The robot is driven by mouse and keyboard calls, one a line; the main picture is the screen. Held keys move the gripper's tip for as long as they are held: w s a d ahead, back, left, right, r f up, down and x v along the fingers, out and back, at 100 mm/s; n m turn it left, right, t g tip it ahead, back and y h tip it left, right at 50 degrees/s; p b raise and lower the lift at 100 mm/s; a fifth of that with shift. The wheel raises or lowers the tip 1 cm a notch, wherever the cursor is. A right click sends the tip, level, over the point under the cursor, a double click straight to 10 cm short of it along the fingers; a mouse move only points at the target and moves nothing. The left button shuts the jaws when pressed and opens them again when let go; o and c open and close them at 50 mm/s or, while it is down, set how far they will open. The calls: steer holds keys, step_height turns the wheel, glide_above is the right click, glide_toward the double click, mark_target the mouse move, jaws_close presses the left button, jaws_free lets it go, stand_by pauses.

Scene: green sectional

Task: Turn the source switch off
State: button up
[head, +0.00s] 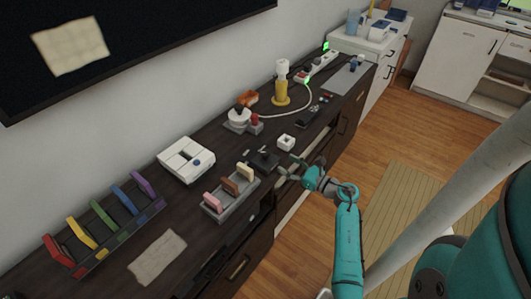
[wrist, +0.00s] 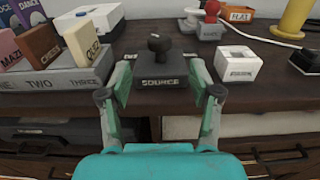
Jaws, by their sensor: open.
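The source switch is a dark box with a black knob on top and the label SOURCE on its front. It sits near the front edge of the dark counter in the wrist view (wrist: 163,72) and shows in the head view (head: 262,159). Its knob (wrist: 160,42) stands upright; I cannot tell whether it is on or off. My gripper (wrist: 163,88) is open and empty, with one finger at each side of the switch's front. In the head view my gripper (head: 291,171) is at the counter edge, just right of the switch. Contact cannot be told.
A grey block tray (wrist: 60,80) with upright blocks stands close on the left. A small white labelled box (wrist: 237,65) is close on the right. Behind are a red knobbed piece (wrist: 210,22) and a yellow stand (head: 281,94). Drawers lie below the counter edge.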

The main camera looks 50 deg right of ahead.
mark_target(269, 155)
steer(key=w, duration=1)
steer(key=shift+w, duration=0.2)
steer(key=c, duration=1.2)
